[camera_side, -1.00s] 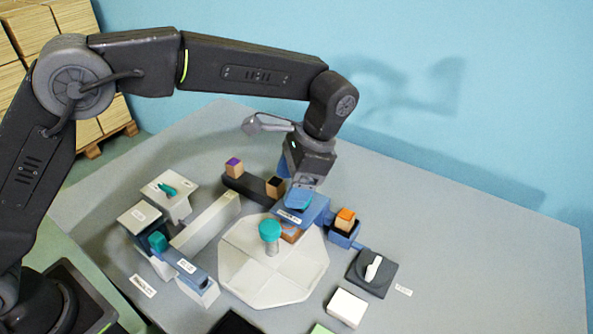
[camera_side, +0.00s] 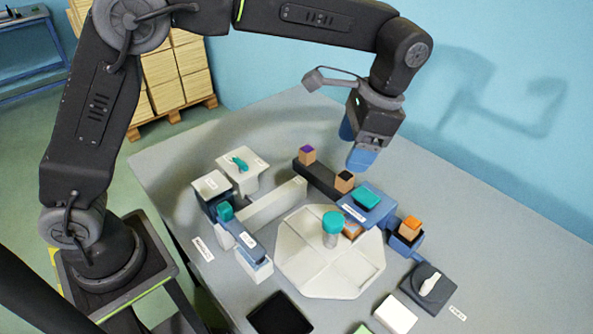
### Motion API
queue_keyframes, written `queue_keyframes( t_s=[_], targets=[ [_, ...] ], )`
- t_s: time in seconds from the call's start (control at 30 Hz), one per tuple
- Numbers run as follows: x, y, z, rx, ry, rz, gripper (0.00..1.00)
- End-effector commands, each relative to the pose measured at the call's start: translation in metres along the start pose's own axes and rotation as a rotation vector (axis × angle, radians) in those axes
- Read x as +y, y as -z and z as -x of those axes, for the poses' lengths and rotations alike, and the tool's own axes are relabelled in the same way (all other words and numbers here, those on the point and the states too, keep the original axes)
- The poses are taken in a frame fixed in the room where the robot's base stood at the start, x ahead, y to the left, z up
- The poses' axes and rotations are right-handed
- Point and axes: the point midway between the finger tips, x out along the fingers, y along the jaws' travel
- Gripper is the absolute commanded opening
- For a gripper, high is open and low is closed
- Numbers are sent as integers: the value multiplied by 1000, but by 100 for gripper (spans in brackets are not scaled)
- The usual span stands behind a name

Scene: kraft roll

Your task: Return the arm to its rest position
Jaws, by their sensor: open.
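My gripper (camera_side: 355,143) has blue fingers and hangs above the grey table (camera_side: 470,230), over its back middle. The fingers are apart, with nothing seen between them. Below the gripper and apart from it is a blue station (camera_side: 378,214) with a teal pad (camera_side: 366,197) on top. My arm reaches out from its base at the left, bent at the elbow, with the wrist pointing down.
A pale octagonal tray (camera_side: 305,275) with a teal-capped post (camera_side: 332,226) stands in front of the blue station. A dark bar carries two cubes, purple-topped (camera_side: 307,154) and black-topped (camera_side: 344,181). An orange-topped cube (camera_side: 411,225) sits at right. Stacked boxes (camera_side: 180,75) stand behind.

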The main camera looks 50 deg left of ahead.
Motion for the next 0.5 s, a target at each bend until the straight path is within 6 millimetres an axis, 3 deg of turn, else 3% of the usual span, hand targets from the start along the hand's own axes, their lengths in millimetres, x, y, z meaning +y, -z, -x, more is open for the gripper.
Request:
queue_keyframes(
  t_s=[0.1, 0.23, 0.5],
  targets=[
    [-13, -44, 20, 106, -1, 97, 71],
    [-20, -90, 29, 216, 2, 202, 71],
    [-17, -178, 20, 442, 14, 425, 71]
  ],
)
